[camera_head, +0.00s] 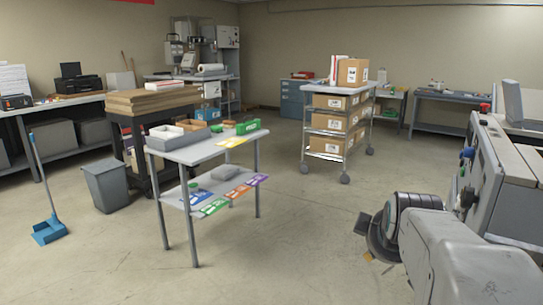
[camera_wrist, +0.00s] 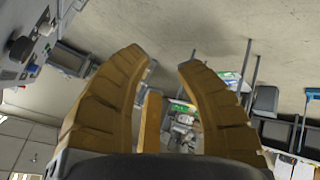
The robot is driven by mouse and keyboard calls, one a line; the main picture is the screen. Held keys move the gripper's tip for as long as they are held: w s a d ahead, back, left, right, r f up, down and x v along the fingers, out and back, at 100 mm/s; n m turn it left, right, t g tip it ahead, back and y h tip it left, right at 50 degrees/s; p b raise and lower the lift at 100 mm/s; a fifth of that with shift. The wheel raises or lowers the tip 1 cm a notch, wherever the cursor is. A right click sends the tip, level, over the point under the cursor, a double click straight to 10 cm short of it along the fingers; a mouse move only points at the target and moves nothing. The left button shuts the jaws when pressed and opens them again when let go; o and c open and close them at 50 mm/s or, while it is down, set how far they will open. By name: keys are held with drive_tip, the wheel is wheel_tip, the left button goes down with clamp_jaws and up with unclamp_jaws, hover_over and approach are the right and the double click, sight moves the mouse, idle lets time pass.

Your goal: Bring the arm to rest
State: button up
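My arm reaches in from the lower right of the head view, folded low beside a grey machine with its joint bent. My gripper (camera_wrist: 164,60) shows its tan fingers spread apart in the wrist view, with nothing between the tips. A third finger stands between them, further back. In the head view only small tan bits of my gripper show below the dark wrist, and the rest is hidden behind it.
The grey machine (camera_head: 505,190) stands close by my arm at the right. A two-tier grey table (camera_head: 205,150) with cards and trays stands left of centre. A cart (camera_head: 329,130) holds cardboard boxes behind. A grey bin (camera_head: 107,187) and blue dustpan (camera_head: 48,232) are at left. The middle floor is clear.

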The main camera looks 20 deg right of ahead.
drive_tip(key=s+a+f+m+g+y, duration=0.1)
drive_tip(key=s+a+f+g+y, duration=0.1)
drive_tip(key=s+a+f, duration=0.35)
drive_tip(key=s+a+f+g+y, duration=0.1)
drive_tip(key=s+a+f, duration=0.2)
drive_tip(key=a, duration=0.6)
drive_tip(key=s+a+f+m+g+y, duration=0.1)
drive_tip(key=s+a+f+g+y, duration=0.1)
drive_tip(key=s+a+f, duration=0.45)
wheel_tip(320, 180, up, 16)
drive_tip(key=w+a+t+p, duration=0.1)
drive_tip(key=w+p, duration=0.1)
drive_tip(key=p, duration=1)
drive_tip(key=shift+w+f, duration=0.2)
drive_tip(key=shift+w, duration=0.05)
